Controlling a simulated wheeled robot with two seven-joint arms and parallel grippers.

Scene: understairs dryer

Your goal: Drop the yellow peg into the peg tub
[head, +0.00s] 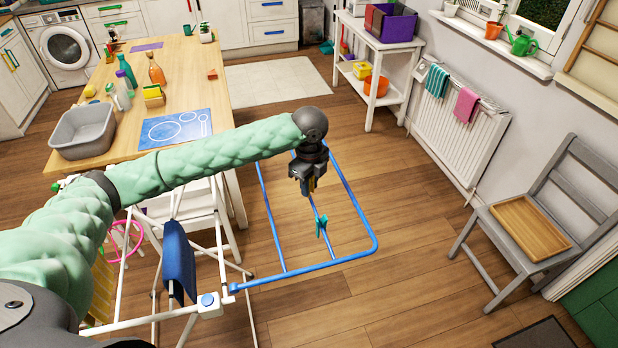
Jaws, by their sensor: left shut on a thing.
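My left gripper (309,188) hangs over the blue wire frame of the drying rack, its fingers pointing down. It is shut on a small yellow thing that looks like the yellow peg (309,186), mostly hidden between the fingers. The peg is at a blue bar; I cannot tell whether it still grips that bar. A teal peg (321,226) sits lower on the same bar. I cannot tell for sure which container is the peg tub; a pink round rim (125,236) shows at the left, partly behind the rack. My right gripper is not in view.
The drying rack's blue frame (330,261) juts over open floor, with a dark blue cloth (179,262) on the rack. A wooden table (205,80) bears a grey basin (82,131) and bottles. A grey chair (500,240) holds a wooden tray (530,228).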

